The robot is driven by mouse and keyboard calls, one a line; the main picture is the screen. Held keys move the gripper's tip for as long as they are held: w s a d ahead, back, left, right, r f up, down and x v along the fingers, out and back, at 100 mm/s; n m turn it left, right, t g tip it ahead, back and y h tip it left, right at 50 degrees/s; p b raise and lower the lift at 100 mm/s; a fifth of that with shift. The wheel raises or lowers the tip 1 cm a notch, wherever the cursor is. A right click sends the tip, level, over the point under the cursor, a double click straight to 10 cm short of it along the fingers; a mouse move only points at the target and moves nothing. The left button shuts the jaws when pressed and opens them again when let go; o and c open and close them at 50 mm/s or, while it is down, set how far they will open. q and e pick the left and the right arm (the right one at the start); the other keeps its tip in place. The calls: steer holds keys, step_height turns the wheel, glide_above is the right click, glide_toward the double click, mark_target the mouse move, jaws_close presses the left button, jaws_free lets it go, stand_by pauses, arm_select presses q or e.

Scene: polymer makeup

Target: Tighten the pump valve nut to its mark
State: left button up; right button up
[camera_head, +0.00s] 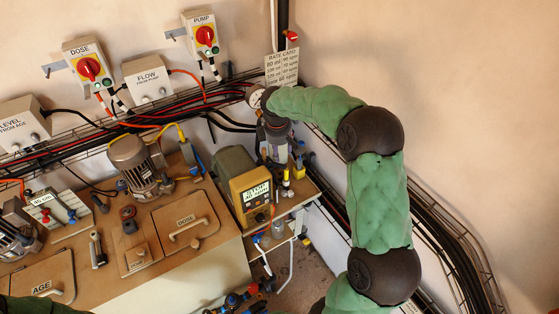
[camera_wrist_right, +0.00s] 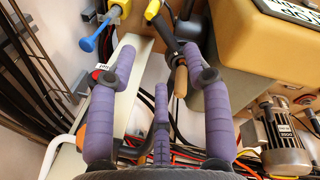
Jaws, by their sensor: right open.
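The dosing pump (camera_head: 250,190), a grey and yellow box with a lit display reading STOP, stands on the bench's right end. My right gripper (camera_head: 273,140) is beyond it, near the wall corner, mostly foreshortened. In the right wrist view its purple fingers (camera_wrist_right: 160,45) are spread open with nothing clamped between them. A tan-tipped dark rod (camera_wrist_right: 181,80) shows near the right finger; I cannot tell whether they touch. A blue-handled fitting (camera_wrist_right: 92,40) is left of the fingers. I cannot make out the valve nut or its mark. My left gripper is not in view.
The rate card (camera_head: 282,68) hangs on the wall behind my right gripper. Cable trays run along both walls. A motor (camera_head: 138,165) and the DOSE lid (camera_head: 186,222) are on the bench to the left. Pipes and fittings (camera_head: 245,300) crowd the floor below the pump.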

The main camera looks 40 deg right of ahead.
mark_target(281, 165)
steer(key=f, duration=0.2)
steer(key=d+f, duration=0.1)
steer(key=f, duration=0.2)
steer(key=w+f, duration=0.1)
steer(key=f, duration=0.2)
steer(key=shift+w+d+f+b, duration=0.1)
steer(key=shift+d+b, duration=0.05)
steer(key=shift+b, duration=0.2)
jaws_close()
